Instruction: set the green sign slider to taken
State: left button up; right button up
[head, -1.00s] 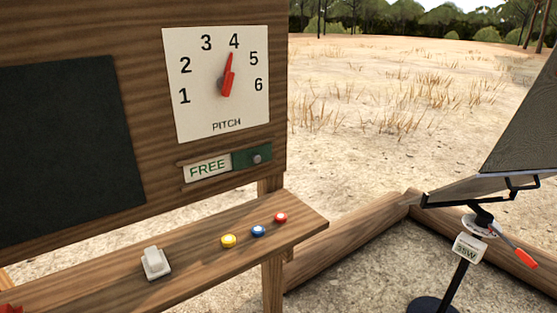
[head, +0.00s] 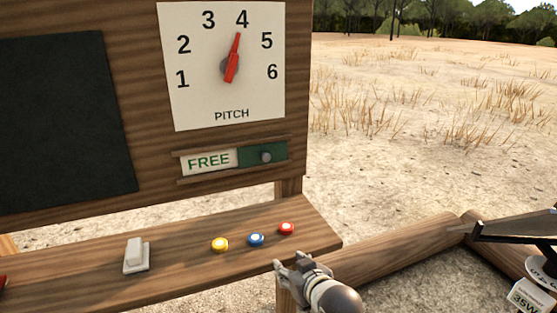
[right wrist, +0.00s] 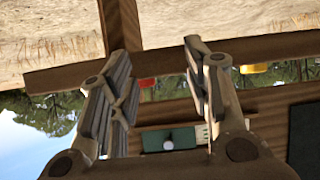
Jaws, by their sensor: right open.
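The sign slider is a green plate (head: 277,153) with a round grey knob (head: 265,157), set in a wooden rail on the board below the pitch dial. The white part (head: 208,161) to its left reads FREE. My right gripper (head: 291,264) is at the shelf's right front corner, below the slider and apart from it. In the right wrist view, which is upside down, its two fingers (right wrist: 157,55) are spread with nothing between them. The green plate (right wrist: 185,138) and knob (right wrist: 168,145) show beyond them. My left gripper is not in view.
The shelf (head: 185,258) under the sign carries a white switch (head: 136,256) and yellow (head: 220,244), blue (head: 256,240) and red (head: 286,228) buttons. The pitch dial (head: 230,66) points to 4. A panel stand with a 35W label (head: 525,296) is at right.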

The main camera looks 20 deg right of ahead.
aim_at(267, 158)
jog(key=w+d+r+t, duration=0.1)
jog(key=w+r+t, duration=0.2)
jog(key=w+r, duration=0.5)
jog(key=w+d+r+t, duration=0.1)
jog(key=w+r+t, duration=0.25)
jog(key=r, duration=0.75)
jog(key=shift+m+g, duration=0.3)
jog(key=shift+g, duration=0.15)
jog(key=w, duration=0.3)
jog(key=w+p, duration=0.1)
jog(key=w, duration=0.7)
jog(key=shift+a, duration=0.4)
grip_shut()
